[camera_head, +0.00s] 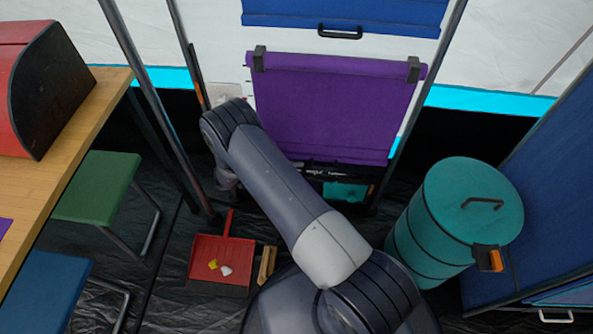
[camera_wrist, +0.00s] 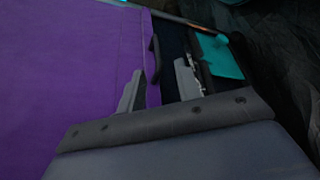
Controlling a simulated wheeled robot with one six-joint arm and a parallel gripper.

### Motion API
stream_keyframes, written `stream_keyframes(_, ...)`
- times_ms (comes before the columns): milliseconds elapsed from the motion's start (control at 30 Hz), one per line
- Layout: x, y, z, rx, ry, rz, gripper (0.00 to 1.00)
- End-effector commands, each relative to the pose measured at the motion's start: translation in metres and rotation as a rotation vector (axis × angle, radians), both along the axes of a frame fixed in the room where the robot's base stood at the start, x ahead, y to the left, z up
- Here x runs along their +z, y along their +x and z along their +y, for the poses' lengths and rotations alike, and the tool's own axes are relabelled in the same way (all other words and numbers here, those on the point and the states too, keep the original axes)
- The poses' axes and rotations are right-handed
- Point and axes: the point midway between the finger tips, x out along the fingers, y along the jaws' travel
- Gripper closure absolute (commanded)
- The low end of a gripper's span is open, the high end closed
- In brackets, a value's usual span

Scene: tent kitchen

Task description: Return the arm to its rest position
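My arm (camera_head: 285,195) reaches up and left across the middle of the head view, folding down at its far joint beside the purple panel (camera_head: 335,108). My gripper is mostly hidden behind that joint. In the wrist view, the two grey fingertips of my gripper (camera_wrist: 160,86) stand apart with no held object seen between them. I cannot tell whether the fingers touch the panel.
A red dustpan (camera_head: 221,258) holding small scraps lies on the dark floor. A teal lidded bin (camera_head: 430,225) stands right. A wooden table (camera_head: 85,120), green stool (camera_head: 97,187) and blue stool (camera_head: 45,285) are left. A metal pole (camera_head: 150,95) stands near my arm.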

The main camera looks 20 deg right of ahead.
Motion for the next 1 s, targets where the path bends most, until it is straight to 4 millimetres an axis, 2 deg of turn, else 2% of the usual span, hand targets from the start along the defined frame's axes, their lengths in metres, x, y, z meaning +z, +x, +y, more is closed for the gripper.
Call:
stream_keyframes(167,-0.001,0.0,-0.005,-0.001,-0.001,0.0,0.67)
stream_keyframes(267,-0.004,-0.001,-0.015,-0.002,0.0,0.0,0.67)
stream_keyframes(600,-0.019,-0.004,-0.076,-0.002,0.0,0.0,0.67)
stream_keyframes(800,-0.024,-0.005,-0.103,0.001,-0.001,0.0,0.67)
stream_keyframes(1000,-0.012,-0.005,-0.105,0.002,0.0,-0.001,0.67)
